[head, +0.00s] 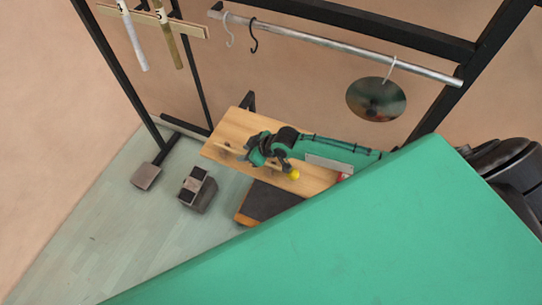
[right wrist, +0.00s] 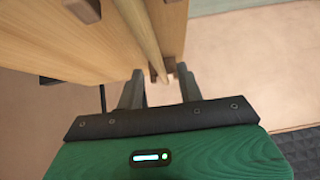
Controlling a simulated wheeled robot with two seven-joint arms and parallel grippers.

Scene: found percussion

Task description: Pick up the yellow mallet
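The yellow mallet's round yellow head (head: 294,174) shows on the wooden board (head: 228,125) in the head view. A pale stick end (head: 226,148) on the far side of my gripper may be its handle; the middle is hidden. My right gripper (head: 253,157) is over the board, left of the yellow head. In the right wrist view its fingers (right wrist: 158,88) are spread apart, with a pale wooden stick (right wrist: 146,42) running toward the gap between them. I cannot tell whether they touch it. My left gripper is not in view.
A black frame with a metal rail (head: 330,46) stands behind, carrying hooks and a round metal disc (head: 376,100). Tubes (head: 133,38) hang at upper left. A dark block (head: 198,188) stands left of the board. A dark-topped wooden box (head: 268,202) is below the board.

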